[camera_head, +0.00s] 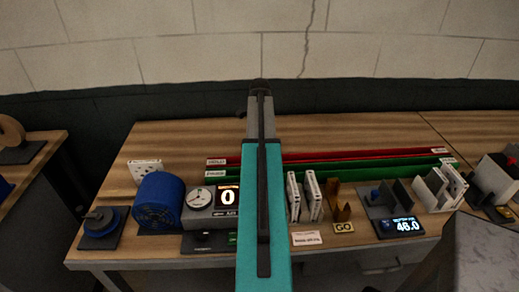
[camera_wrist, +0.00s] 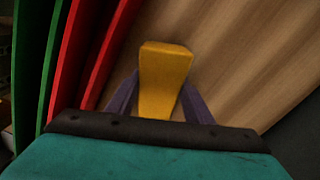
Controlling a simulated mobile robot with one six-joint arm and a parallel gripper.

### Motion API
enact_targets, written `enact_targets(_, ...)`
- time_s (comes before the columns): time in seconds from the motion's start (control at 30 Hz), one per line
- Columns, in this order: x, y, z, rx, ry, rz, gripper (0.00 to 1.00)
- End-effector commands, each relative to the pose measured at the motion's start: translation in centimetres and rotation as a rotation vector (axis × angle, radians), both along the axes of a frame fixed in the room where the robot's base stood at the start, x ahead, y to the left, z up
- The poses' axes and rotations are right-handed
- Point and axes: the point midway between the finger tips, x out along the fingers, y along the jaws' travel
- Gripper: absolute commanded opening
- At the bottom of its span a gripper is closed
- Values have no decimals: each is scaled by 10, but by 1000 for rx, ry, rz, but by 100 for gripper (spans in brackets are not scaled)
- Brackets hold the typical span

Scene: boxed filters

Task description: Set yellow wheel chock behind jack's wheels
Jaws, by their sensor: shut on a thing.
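The yellow wheel chock (camera_wrist: 165,68) is a plain yellow block in the wrist view. My gripper (camera_wrist: 161,84) is shut on it, with a dark purple finger on each side. Bare wooden bench top shows beyond it; I cannot tell whether the chock touches the wood. In the head view my teal arm reaches over the bench and hides the gripper and chock. I cannot pick out the jack or its wheels in either view.
Red (camera_head: 350,154) and green (camera_head: 350,163) rails run along the wooden bench (camera_head: 370,130). A blue drum (camera_head: 158,200), a dial box (camera_head: 198,200), white boxed filters (camera_head: 312,195) and a 46.0 display (camera_head: 400,227) crowd the front. The back strip is clear.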

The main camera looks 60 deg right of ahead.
Motion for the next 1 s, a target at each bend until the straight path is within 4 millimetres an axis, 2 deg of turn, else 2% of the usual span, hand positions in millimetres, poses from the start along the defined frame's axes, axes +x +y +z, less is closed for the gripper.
enact_targets(0.27, 0, 0, 4, -1, 0, 0, 11)
enact_targets(0.47, 1, -1, 18, -2, -1, 0, 11)
enact_targets(1.0, 1, -1, 85, -2, -1, 0, 11)
